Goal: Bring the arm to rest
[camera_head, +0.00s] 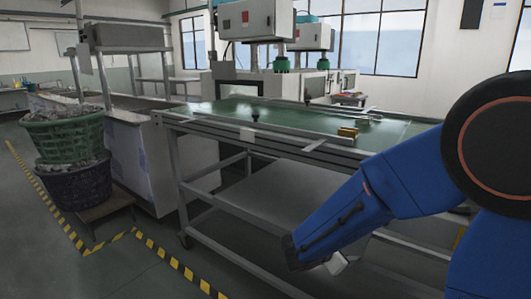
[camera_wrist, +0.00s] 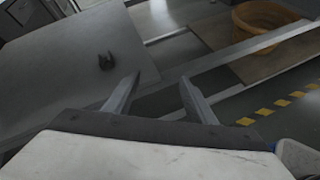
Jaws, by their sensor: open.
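My gripper (camera_wrist: 160,77) shows in the wrist view with its two grey fingers spread apart and nothing between them. Below the fingers are a grey sheet or shelf and the floor. In the head view my blue arm reaches down and to the left, in front of the green-topped table (camera_head: 225,113). The arm's end is low, below the tabletop height and by the table's lower shelf (camera_head: 265,190). The fingers cannot be made out in the head view.
A small dark object (camera_wrist: 106,61) lies on the grey surface in the wrist view. An orange tub (camera_wrist: 262,20) stands at its upper right. Small brass pieces (camera_head: 347,132) lie on the table.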

